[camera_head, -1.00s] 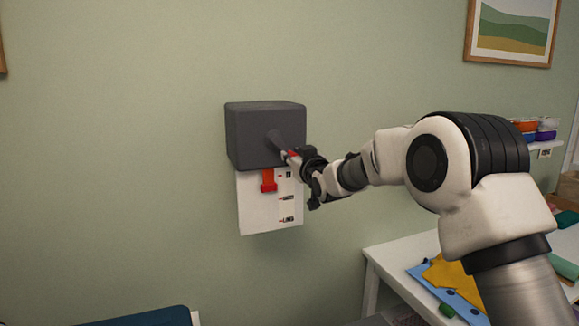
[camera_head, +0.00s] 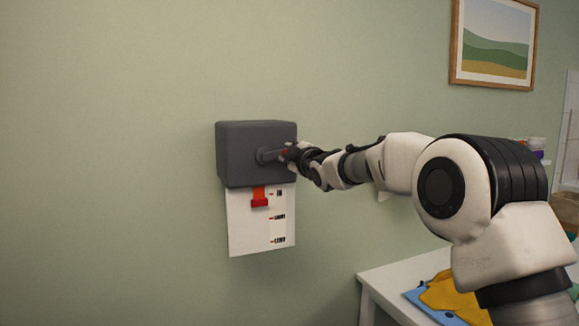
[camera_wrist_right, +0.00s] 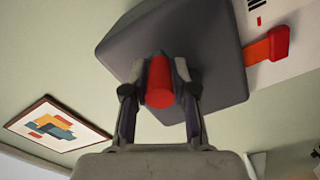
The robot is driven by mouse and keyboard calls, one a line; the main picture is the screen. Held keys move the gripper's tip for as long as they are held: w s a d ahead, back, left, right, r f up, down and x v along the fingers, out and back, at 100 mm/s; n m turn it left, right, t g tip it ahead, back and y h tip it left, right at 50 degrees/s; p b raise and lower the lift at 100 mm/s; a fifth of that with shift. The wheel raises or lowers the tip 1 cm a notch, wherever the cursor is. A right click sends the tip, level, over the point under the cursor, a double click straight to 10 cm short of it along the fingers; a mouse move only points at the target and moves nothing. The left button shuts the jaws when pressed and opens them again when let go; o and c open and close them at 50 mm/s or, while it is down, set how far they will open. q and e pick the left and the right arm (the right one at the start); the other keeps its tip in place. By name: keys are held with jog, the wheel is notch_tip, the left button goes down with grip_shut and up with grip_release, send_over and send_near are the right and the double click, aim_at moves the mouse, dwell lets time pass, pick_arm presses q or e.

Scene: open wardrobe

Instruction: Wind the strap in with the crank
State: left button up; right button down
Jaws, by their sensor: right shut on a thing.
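A dark grey box (camera_head: 243,152) is fixed on the green wall, with a crank (camera_head: 268,156) on its front face. The crank's red handle (camera_wrist_right: 159,82) shows between the fingers in the right wrist view. My right gripper (camera_head: 292,153) is shut on this handle. An orange strap (camera_head: 258,191) with a red end piece (camera_head: 260,203) hangs a short way below the box, in front of a white card (camera_head: 246,232). The end piece sits near the card's top mark, above the lower two. My left gripper is in neither view.
A white table (camera_head: 385,283) with yellow and blue cloths (camera_head: 440,292) stands at the lower right, below my right arm. A framed picture (camera_head: 494,42) hangs at the upper right. The wall left of the box is clear.

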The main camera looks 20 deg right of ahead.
jog(key=n, duration=0.2)
jog(key=r+n+b, duration=0.1)
jog(key=shift+a+r+n, duration=0.2)
jog(key=shift+a+n, duration=0.1)
jog(key=shift+n, duration=0.1)
jog(key=r+n, duration=0.1)
jog(key=n, duration=0.1)
jog(key=a+r+n+b, duration=0.1)
jog(key=n, duration=0.1)
jog(key=shift+a+n, duration=0.1)
jog(key=shift+n, duration=0.2)
jog(key=n, duration=0.1)
jog(key=a+r+n, duration=0.1)
jog(key=n, duration=0.1)
jog(key=shift+s+a+n, duration=0.1)
jog(key=shift+a+n, duration=0.15)
jog(key=shift+n, duration=0.05)
jog(key=shift+a+r+n+b, duration=0.15)
jog(key=shift+a+n, duration=0.2)
jog(key=shift+n, duration=0.5)
jog(key=shift+a+r+n+b, duration=0.1)
jog(key=shift+a+n+b, duration=0.2)
jog(key=shift+n, duration=0.5)
jog(key=shift+a+r+n+b, duration=0.1)
jog(key=shift+a+n, duration=0.3)
jog(key=shift+n, duration=0.45)
